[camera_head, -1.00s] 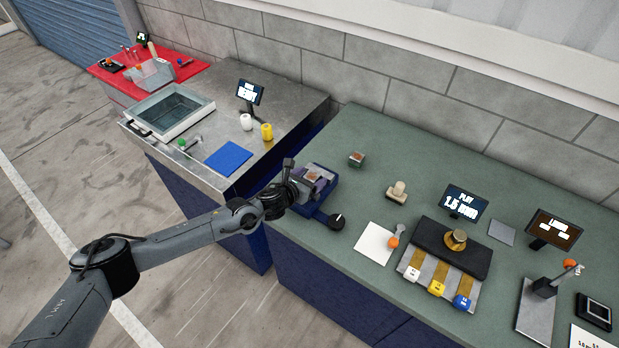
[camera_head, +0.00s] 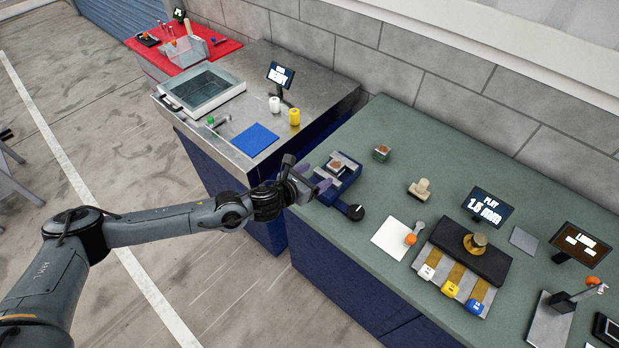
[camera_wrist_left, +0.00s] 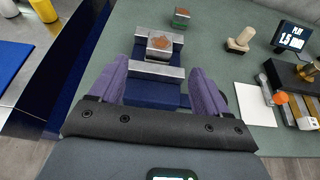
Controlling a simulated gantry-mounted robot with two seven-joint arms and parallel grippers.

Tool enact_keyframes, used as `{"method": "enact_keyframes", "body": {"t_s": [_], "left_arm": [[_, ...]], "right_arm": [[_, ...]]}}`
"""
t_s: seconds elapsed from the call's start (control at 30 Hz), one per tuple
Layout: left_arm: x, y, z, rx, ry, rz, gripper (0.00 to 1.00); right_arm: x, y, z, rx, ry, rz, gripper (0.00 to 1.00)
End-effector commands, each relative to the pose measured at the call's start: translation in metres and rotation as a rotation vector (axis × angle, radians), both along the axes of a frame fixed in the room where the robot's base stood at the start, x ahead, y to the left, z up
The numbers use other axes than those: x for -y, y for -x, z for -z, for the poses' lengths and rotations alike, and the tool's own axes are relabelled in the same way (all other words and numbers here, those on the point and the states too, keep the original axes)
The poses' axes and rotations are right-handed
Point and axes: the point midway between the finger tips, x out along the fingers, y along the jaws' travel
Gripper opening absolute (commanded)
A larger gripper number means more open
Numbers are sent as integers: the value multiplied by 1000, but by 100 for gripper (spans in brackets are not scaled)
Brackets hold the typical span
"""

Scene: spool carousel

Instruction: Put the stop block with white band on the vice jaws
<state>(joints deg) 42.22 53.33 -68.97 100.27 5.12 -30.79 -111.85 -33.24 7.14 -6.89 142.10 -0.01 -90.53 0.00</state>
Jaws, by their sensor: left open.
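A small block with a brown top and pale sides (camera_head: 338,165) sits at the silver jaws of the blue vice (camera_head: 350,179). In the left wrist view the block (camera_wrist_left: 159,46) rests level at the jaws (camera_wrist_left: 150,69); I cannot tell a white band for certain. My left gripper (camera_head: 314,177) is open and empty at the vice's front side. Its purple fingers (camera_wrist_left: 158,88) stand apart, short of the block and not touching it. A second brown-topped block with a greenish side (camera_head: 381,153) stands on the green bench behind the vice. My right gripper is out of view.
A black knob (camera_head: 355,212) sits at the vice's right front. A wooden-handled stamp (camera_head: 420,189), a white sheet (camera_head: 391,239) and a dark fixture (camera_head: 464,253) lie farther right. A steel table (camera_head: 321,98) stands left across a gap.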

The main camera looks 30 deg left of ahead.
Motion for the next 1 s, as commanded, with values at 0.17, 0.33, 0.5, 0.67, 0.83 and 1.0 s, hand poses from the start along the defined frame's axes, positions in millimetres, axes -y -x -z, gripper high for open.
{"method": "enact_keyframes", "body": {"t_s": [0.17,0.33,0.5,0.67,0.83,1.0], "left_arm": [[-3,14,-6,0,0,1,76],[5,23,-4,-19,44,-12,76],[50,50,9,-123,285,-103,76],[102,99,20,-321,712,-335,76],[120,160,27,-549,1237,-762,76],[94,222,42,-667,1675,-1311,76]], "right_arm": [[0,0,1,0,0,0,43],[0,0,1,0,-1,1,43],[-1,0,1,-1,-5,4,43],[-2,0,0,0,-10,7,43],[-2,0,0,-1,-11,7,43],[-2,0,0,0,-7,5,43]]}}
